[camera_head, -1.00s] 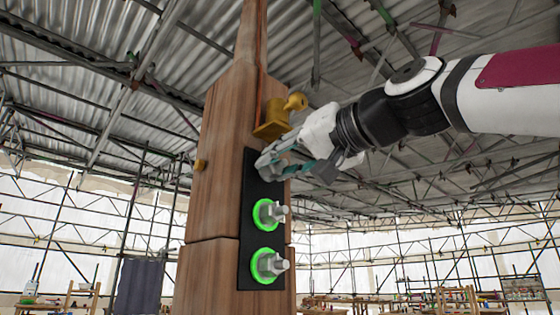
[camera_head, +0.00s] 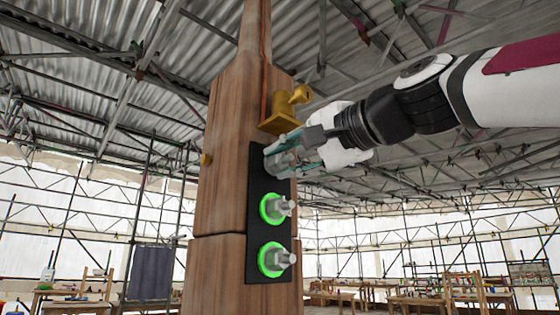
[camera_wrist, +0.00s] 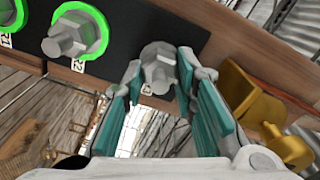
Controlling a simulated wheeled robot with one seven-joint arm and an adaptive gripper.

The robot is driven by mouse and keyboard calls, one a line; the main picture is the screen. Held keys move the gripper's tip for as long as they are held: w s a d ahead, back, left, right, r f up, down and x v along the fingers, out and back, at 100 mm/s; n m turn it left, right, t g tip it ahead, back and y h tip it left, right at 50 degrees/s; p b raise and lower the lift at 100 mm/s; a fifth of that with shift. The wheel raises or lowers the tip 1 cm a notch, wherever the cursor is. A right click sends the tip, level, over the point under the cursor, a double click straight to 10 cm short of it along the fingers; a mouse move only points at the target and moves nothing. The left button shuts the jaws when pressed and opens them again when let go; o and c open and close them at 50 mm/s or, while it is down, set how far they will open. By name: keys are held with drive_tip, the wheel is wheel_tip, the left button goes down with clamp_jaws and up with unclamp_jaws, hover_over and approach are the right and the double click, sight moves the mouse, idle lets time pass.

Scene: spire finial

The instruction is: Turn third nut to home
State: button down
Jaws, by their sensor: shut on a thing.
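A black plate (camera_head: 254,232) is fixed upright on the wooden spire post (camera_head: 218,185). Two grey nuts on it, the middle one (camera_head: 284,207) and the lower one (camera_head: 283,260), have bright green rings around them. My gripper (camera_head: 280,160) is at the top of the plate, shut on the third nut, which it mostly hides in the head view. In the wrist view the third nut (camera_wrist: 158,66) sits between the teal-padded fingers, with no green ring visible around it. A green-ringed nut (camera_wrist: 72,36) stands to its left there.
A brass fitting (camera_head: 284,118) projects from the post just above my gripper; it is close to the right finger in the wrist view (camera_wrist: 262,108). Scaffolding surrounds the post, and wooden tables (camera_head: 415,300) stand far behind.

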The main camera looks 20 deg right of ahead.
drive_tip(key=shift+f, duration=0.15)
idle(0.3)
drive_tip(key=c, duration=1.3)
unclamp_jaws()
drive_tip(key=v, duration=1.2)
